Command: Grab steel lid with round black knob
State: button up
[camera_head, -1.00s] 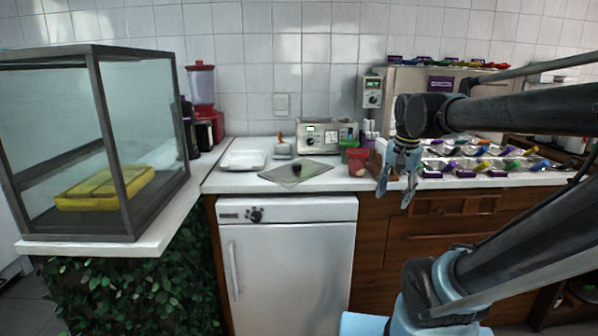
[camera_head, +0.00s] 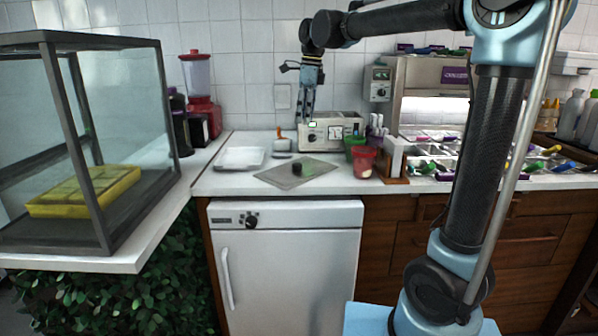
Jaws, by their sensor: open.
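The steel lid (camera_head: 280,177) is a flat grey rectangular plate lying on the white counter. Its short black knob (camera_head: 297,170) stands near its middle. My gripper (camera_head: 309,116) hangs pointing down, higher in the picture than the lid and slightly right of its knob. It is open and empty, and clearly apart from the lid. Nothing hides the lid in this view.
A white tray (camera_head: 240,158) lies left of the lid. A steel appliance (camera_head: 331,135) stands behind it. A green container (camera_head: 353,144) and a red cup (camera_head: 364,160) stand to its right. Topping trays (camera_head: 430,165) fill the right. A glass case (camera_head: 120,140) stands at left.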

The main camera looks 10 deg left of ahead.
send_over(298, 164)
jog(key=f, duration=1.1)
jog(key=shift+w+d+f, duration=0.1)
jog(key=shift+w+f, duration=0.1)
jog(key=shift+f, duration=0.2)
jog(key=shift+s+f, duration=0.1)
jog(key=shift+f, duration=2.6)
grip_shut()
